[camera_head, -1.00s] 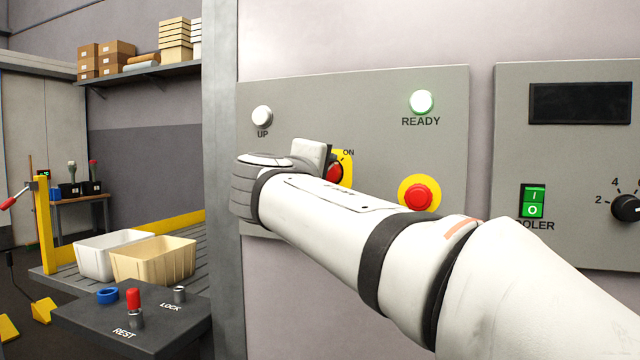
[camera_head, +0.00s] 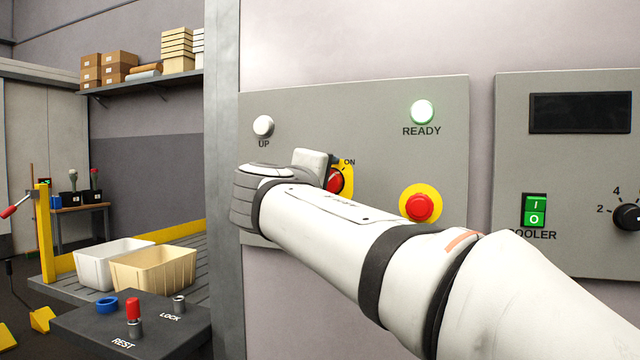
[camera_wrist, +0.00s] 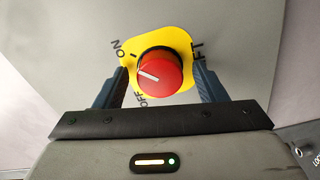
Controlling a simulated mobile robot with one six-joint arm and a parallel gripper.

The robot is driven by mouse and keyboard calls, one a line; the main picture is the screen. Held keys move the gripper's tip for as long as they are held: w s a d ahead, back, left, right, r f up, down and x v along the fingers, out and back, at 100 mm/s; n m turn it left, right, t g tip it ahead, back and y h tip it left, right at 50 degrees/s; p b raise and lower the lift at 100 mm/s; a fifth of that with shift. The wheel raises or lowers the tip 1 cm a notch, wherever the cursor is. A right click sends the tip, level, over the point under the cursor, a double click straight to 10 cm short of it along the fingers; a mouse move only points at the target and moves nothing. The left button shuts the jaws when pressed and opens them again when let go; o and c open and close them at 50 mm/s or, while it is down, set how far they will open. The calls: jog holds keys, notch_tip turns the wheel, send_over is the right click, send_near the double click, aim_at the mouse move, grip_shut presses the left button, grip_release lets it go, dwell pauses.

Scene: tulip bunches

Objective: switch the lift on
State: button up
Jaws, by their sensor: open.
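The lift switch is a red rotary knob (camera_wrist: 160,76) on a yellow plate (camera_wrist: 183,42) with ON, OFF and part of LIFT lettered around it. Its white pointer line lies between the ON and OFF marks in the wrist view. My gripper (camera_wrist: 160,82) is open, its dark fingers on either side of the knob; I cannot tell whether they touch it. In the head view the knob (camera_head: 334,180) is partly hidden behind my wrist. On the grey lift panel (camera_head: 340,110), the READY lamp (camera_head: 422,112) glows green and the UP lamp (camera_head: 263,126) looks white.
A red button (camera_head: 419,207) on a yellow ring sits right of the knob, close above my arm. A cooler panel (camera_head: 580,165) with a green switch (camera_head: 534,210) is farther right. Two crates (camera_head: 155,272) and a dark REST/LOCK stand (camera_head: 165,325) are at lower left.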

jog(key=p+v, duration=0.1)
jog(key=v, duration=0.6)
jog(key=shift+s+a, duration=0.15)
jog(key=shift+s, duration=0.2)
